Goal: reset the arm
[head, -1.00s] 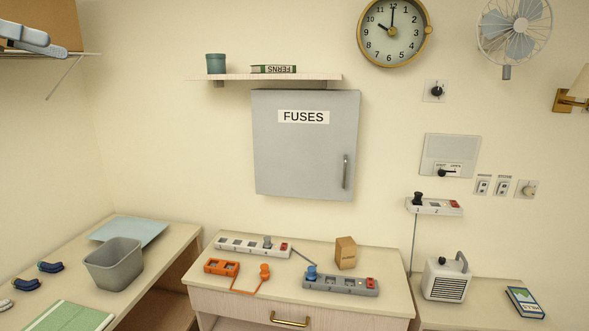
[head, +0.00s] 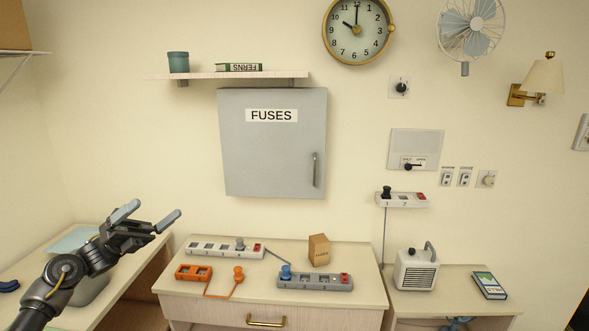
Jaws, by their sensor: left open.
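My left arm comes in from the lower left of the head view. Its gripper (head: 150,215) is open and empty, with its two fingers apart and pointing up and to the right. It shows in front of the left table and the wall, left of the grey fuse cabinet (head: 268,160). The arm partly hides a grey bin (head: 92,290) and a light blue sheet (head: 72,240) on the left table. My right gripper is not in view.
The middle cabinet top (head: 225,296) holds a white power strip (head: 212,249), an orange strip (head: 193,273), a grey strip (head: 318,283) and a small brown box (head: 319,250). A heater (head: 415,270) and a book (head: 489,285) sit on the right table.

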